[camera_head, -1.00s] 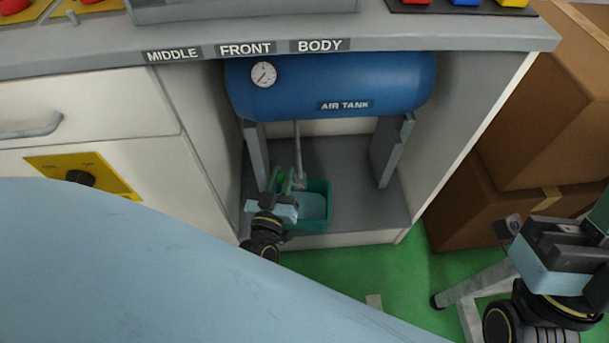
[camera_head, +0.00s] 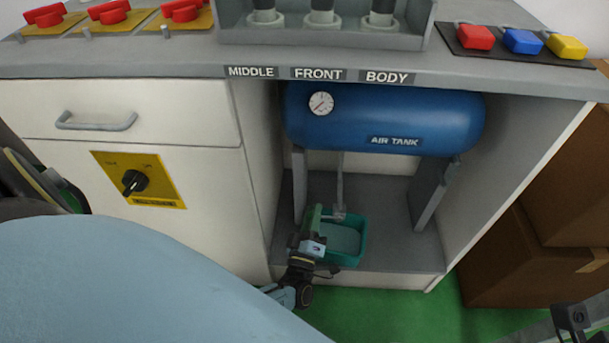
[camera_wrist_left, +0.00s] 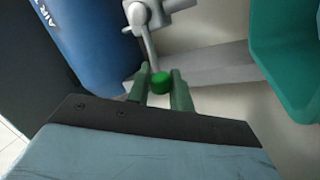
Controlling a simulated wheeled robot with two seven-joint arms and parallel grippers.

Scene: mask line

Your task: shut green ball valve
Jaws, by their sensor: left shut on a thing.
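The valve under the air tank is a grey metal body (camera_wrist_left: 138,14) with a lever ending in a green knob (camera_wrist_left: 160,82) in the left wrist view. My left gripper (camera_wrist_left: 160,92) is shut on that green knob, with one green finger on each side. In the head view my left gripper (camera_head: 313,220) is low under the tank, at the left edge of the teal tray. There it hides the knob, and the valve (camera_head: 340,214) shows only small. My right gripper (camera_head: 571,318) shows only partly at the lower right, and its jaws cannot be made out.
The blue air tank (camera_head: 380,118) with a gauge stands on grey legs in an open bay. The teal tray (camera_head: 361,243) lies on the bay floor below the valve. A white cabinet (camera_head: 215,205) borders the bay at left, brown boxes (camera_head: 520,265) stand at right.

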